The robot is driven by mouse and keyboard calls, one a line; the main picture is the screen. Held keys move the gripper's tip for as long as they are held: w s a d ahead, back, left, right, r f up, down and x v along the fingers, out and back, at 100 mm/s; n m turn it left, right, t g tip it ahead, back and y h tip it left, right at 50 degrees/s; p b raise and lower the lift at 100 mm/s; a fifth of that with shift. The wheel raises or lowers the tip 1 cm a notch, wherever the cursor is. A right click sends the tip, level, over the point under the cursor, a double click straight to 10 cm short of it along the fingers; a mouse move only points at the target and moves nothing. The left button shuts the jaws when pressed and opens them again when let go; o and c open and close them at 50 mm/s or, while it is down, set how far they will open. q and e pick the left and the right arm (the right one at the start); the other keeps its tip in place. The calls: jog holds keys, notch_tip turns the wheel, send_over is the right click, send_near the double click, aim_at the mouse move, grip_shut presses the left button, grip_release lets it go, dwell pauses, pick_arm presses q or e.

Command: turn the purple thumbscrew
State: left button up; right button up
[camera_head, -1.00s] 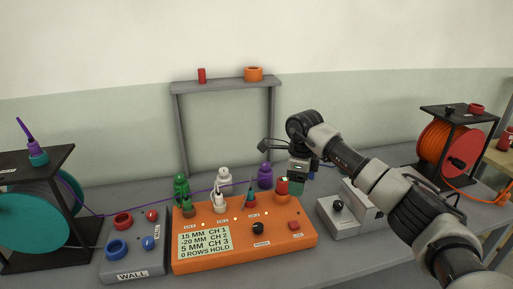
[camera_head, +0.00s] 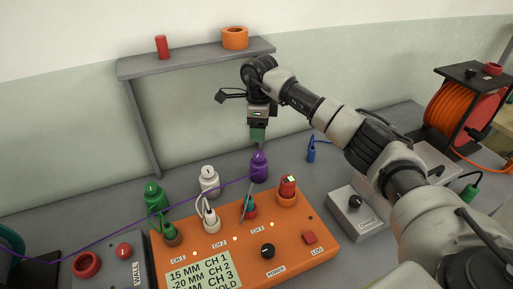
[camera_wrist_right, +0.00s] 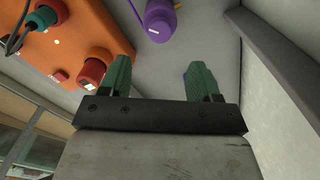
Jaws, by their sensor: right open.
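The purple thumbscrew (camera_head: 259,166) is a rounded purple knob standing behind the orange box, at the right end of a row with a white and a green one. A thin purple line runs left from it. My right gripper (camera_head: 258,143) points down just above and behind it in the head view. In the right wrist view the gripper (camera_wrist_right: 158,75) has its two green fingers apart with nothing between them. The purple thumbscrew (camera_wrist_right: 158,20) lies beyond the fingertips there, apart from them. My left gripper is out of view.
The orange box (camera_head: 225,252) with plugs, a knob and a display stands in front. A grey shelf frame (camera_head: 200,60) bears a red cylinder and an orange ring. A grey box (camera_head: 360,215) and an orange cable reel (camera_head: 465,110) are at right.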

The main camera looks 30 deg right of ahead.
aim_at(259, 153)
notch_tip(259, 153, down, 9)
jog(key=shift+f+p, duration=0.15)
jog(key=shift+p, duration=0.6)
jog(key=shift+c, duration=0.4)
jog(key=c, duration=0.9)
jog(key=shift+o, duration=0.2)
jog(key=shift+m, duration=0.4)
jog(key=shift+m+b, duration=0.4)
jog(key=shift+m, duration=0.3)
jog(key=o, duration=0.9)
jog(key=shift+o, duration=0.2)
